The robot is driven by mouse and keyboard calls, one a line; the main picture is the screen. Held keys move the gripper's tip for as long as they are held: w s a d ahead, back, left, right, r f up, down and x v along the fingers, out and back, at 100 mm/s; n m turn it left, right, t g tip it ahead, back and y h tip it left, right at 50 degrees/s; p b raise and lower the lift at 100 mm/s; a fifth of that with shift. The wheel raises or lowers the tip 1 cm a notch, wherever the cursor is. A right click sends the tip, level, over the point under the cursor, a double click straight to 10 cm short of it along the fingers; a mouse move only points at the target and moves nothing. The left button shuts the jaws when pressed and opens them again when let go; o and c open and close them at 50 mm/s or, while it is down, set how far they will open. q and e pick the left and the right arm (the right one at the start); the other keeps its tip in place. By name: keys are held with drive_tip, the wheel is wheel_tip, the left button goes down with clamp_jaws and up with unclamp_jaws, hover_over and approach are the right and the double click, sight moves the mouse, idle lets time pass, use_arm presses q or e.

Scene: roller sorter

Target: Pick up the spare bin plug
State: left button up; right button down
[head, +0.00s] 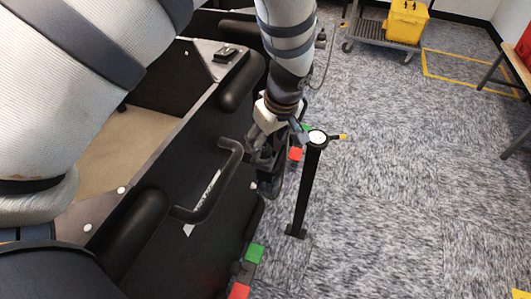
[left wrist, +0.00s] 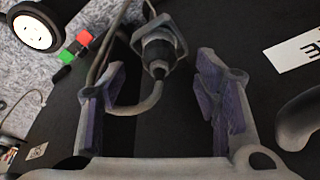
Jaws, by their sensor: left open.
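The spare bin plug (left wrist: 158,55) appears to be the dark, rounded plug with a grey cable in the left wrist view. It sits in a grey bracket on the black panel, top centre. My left gripper (left wrist: 161,92) is open, with one finger on each side of the picture and the plug beyond and between them. Nothing is between the fingertips. In the head view my left gripper (head: 266,148) is beside the black panel, near the bar handle; it hides the plug there. My right gripper is not in view.
A black post (head: 306,190) with a white round top stands right of my left gripper. A black bar handle (head: 213,190) sticks out from the panel. Red (head: 238,291) and green (head: 254,254) blocks sit along its edge.

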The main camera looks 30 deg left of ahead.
sight(265, 147)
use_arm(q)
drive_tip(key=x, duration=0.4)
drive_tip(key=shift+w+a+f, duration=0.1)
drive_tip(key=shift+a+f, duration=0.05)
drive_tip(key=shift+f, duration=0.05)
drive_tip(key=shift+r, duration=0.1)
clamp_jaws()
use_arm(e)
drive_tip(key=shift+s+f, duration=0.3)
use_arm(q)
drive_tip(key=shift+r, duration=0.1)
